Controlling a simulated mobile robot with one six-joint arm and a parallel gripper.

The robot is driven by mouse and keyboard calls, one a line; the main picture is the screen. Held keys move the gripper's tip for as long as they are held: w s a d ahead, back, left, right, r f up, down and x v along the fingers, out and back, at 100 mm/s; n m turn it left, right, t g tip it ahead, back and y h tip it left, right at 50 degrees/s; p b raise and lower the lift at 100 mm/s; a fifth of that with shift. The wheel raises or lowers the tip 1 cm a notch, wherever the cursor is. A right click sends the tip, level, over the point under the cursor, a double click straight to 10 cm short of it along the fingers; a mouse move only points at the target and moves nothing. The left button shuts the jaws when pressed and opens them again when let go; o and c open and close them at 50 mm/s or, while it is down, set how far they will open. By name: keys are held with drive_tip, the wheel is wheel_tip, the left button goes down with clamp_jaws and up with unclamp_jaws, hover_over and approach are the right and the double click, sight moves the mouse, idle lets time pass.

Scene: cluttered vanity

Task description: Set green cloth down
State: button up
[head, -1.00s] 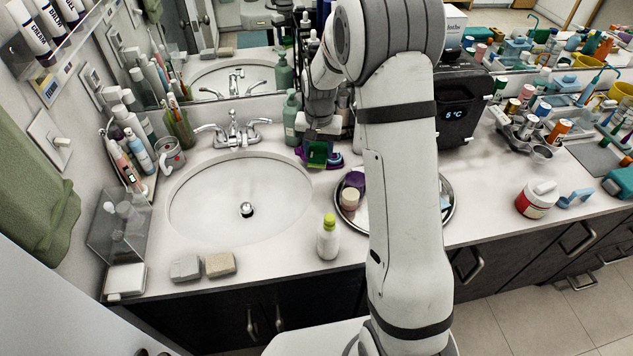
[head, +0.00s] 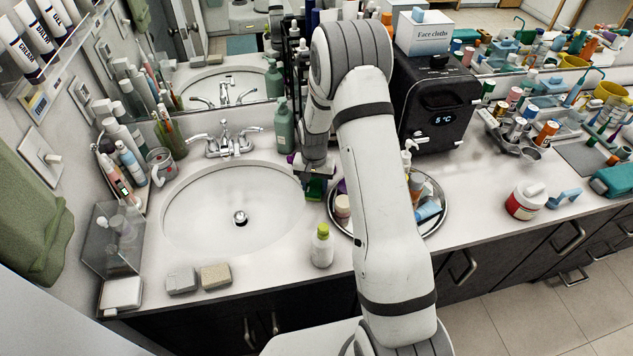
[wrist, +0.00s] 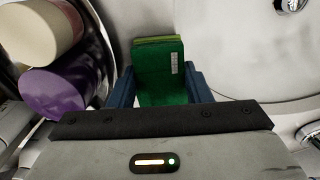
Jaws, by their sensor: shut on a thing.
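The green cloth (wrist: 160,75) is a folded block with a small white label, held between the blue fingers of my gripper (wrist: 160,90) in the wrist view. In the head view my gripper (head: 315,187) hangs beside the right rim of the sink, and a bit of green shows at its fingers. The counter (head: 300,250) lies below. I cannot tell whether the cloth touches it. My arm hides part of the area to the right.
The sink basin (head: 225,205) is left of my gripper. A round metal tray (head: 443,214) with a purple-topped jar (wrist: 58,92) and a cream jar (wrist: 38,32) is close on the right. A green-capped bottle (head: 321,246) stands in front; a green pump bottle (head: 284,125) stands behind.

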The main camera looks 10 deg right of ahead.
sight(314, 186)
drive_tip(key=shift+f, duration=0.1)
drive_tip(key=o, duration=0.8)
wheel_tip(314, 186, up, 12)
drive_tip(key=b, duration=0.3)
drive_tip(key=s+r+n+t, duration=0.2)
drive_tip(key=s+r, duration=0.9)
drive_tip(key=r, duration=0.2)
drive_tip(key=s+r+n, duration=0.1)
drive_tip(key=s, duration=0.5)
drive_tip(key=s+r+n+t, duration=0.1)
drive_tip(key=s+r, duration=0.1)
drive_tip(key=s, duration=0.4)
drive_tip(key=s+r, duration=0.1)
drive_tip(key=s, duration=0.5)
drive_tip(key=shift+s+d+r+n+t, duration=0.2)
drive_tip(key=shift+d+n+t, duration=0.1)
drive_tip(key=shift+d+n, duration=0.1)
